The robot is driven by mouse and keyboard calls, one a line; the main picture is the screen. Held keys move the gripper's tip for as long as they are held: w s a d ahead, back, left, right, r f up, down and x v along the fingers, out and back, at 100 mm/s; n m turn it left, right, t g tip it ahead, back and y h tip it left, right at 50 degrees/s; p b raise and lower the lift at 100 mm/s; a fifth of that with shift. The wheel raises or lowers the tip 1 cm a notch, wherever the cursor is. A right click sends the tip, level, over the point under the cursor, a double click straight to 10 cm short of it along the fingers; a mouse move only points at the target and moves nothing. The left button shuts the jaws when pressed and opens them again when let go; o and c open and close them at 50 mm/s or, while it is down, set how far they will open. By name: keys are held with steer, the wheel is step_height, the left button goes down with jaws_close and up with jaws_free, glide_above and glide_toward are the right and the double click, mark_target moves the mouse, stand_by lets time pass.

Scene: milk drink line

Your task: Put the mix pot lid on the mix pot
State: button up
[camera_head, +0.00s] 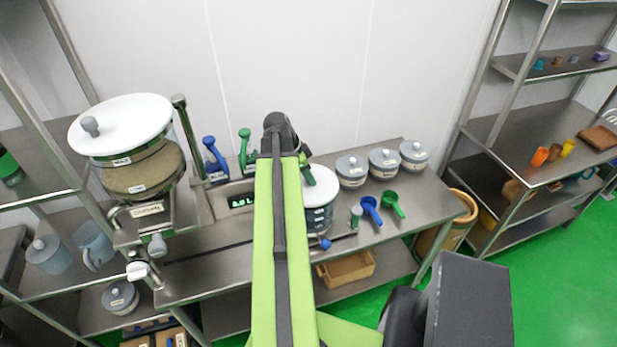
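A white pot with dark bands (319,217), which I take to be the mix pot, stands on the steel bench, partly hidden behind my arm. A white round top (324,183) shows over it; I cannot tell whether this is the lid resting on it, a lid held just above it, or the pot's own top. My gripper (307,176) is at this white top, mostly hidden by my green arm. Its fingers cannot be made out, nor whether they hold anything.
A large vessel with a white knobbed lid (122,124) stands at the left. Lidded grey pots (384,161) line the bench's back right. A blue scoop (371,209) and a green scoop (393,203) lie in front. Steel shelves flank the bench (430,195).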

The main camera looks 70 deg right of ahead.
steer(key=shift+o, duration=1.2)
steer(key=shift+r, duration=0.1)
steer(key=shift+r+p, duration=0.25)
steer(key=shift+p, duration=0.1)
steer(key=p+v, duration=1)
steer(key=v, duration=0.1)
steer(key=shift+r+p, duration=0.35)
steer(key=shift+p, duration=0.05)
steer(key=shift+a, duration=0.15)
